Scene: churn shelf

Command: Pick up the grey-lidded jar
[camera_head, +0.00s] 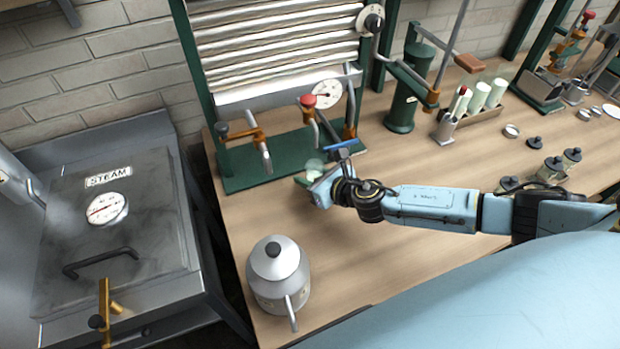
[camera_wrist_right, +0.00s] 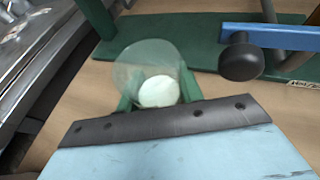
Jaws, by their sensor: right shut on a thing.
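My right gripper (camera_head: 312,180) is at the front of the green press base, with its arm coming in from the right. It is shut on a clear glass piece (camera_wrist_right: 135,62), round and see-through, with a pale white disc (camera_wrist_right: 158,91) between the green fingers (camera_wrist_right: 186,84). I cannot tell whether this is the grey-lidded jar. Several small glass jars with dark lids stand at the right, one at the back (camera_head: 571,157) and one nearer (camera_head: 549,170); their lid shade is hard to judge. My left gripper is not in view.
A metal jug (camera_head: 278,285) with a black knob stands at the table's front left. The green press base (camera_head: 245,172) has levers and a blue handle (camera_wrist_right: 285,36) close to my gripper. A steam cabinet (camera_head: 130,235) stands left. The table's middle front is clear.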

